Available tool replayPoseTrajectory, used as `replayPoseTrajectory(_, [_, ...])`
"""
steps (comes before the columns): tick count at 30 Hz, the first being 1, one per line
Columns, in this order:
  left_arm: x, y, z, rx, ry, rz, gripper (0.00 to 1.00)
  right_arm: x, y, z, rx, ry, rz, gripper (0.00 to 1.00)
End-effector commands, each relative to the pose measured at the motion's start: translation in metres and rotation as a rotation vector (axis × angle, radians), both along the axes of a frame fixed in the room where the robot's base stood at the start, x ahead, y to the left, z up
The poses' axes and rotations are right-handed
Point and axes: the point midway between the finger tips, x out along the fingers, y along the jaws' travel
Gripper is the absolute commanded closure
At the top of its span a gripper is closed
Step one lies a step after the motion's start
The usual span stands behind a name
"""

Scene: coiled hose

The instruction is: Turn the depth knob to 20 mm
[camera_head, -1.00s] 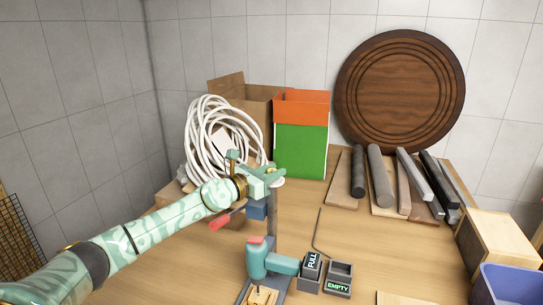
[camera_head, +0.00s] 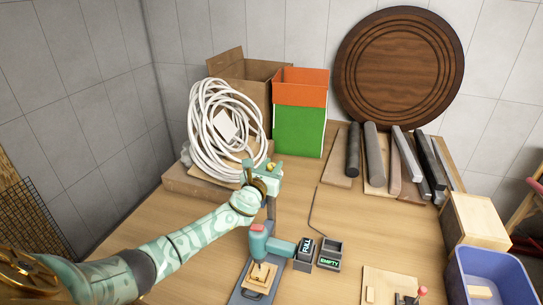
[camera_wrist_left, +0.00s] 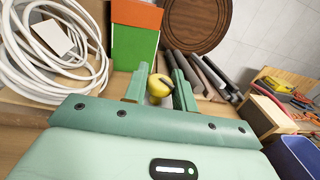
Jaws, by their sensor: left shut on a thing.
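The depth knob (camera_head: 271,166) is a small yellow knob with a dark bar across it, at the top of the drill stand's column (camera_head: 271,208). It also shows in the left wrist view (camera_wrist_left: 160,86), between the two green fingers. My left gripper (camera_head: 267,171) is at the column top with its jaws shut on the knob. Below it stands the teal drill (camera_head: 262,241) over a base with a small wooden piece (camera_head: 262,272). No depth scale or number is readable. My left forearm covers part of the area left of the stand. My right gripper is not in view.
A coiled white hose (camera_head: 217,130) and a green-orange box (camera_head: 299,125) stand behind. FULL (camera_head: 305,251) and EMPTY (camera_head: 329,257) trays sit right of the drill. Bars (camera_head: 375,150), a wooden block (camera_head: 477,221) and a blue bin (camera_head: 492,270) are further right.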

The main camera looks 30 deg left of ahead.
Motion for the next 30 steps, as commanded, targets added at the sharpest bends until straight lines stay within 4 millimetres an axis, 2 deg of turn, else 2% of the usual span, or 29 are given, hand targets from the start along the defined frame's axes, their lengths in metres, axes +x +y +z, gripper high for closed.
replayPoseTrajectory(1, [0.001, -0.001, 0.005, -0.004, -0.003, 0.044, 0.96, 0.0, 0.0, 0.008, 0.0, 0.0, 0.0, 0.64])
replayPoseTrajectory(3, [0.001, -0.001, 0.003, -0.005, -0.002, 0.11, 0.96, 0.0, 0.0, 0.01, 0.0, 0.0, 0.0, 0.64])
replayPoseTrajectory(11, [0.002, -0.001, -0.001, -0.005, -0.003, 0.357, 0.96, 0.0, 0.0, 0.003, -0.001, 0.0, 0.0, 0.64])
replayPoseTrajectory(21, [0.002, -0.001, -0.002, -0.002, -0.005, 0.647, 0.96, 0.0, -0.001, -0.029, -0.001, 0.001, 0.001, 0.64])
replayPoseTrajectory(30, [0.002, 0.0, -0.001, 0.001, -0.006, 0.809, 0.96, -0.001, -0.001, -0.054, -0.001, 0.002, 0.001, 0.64])
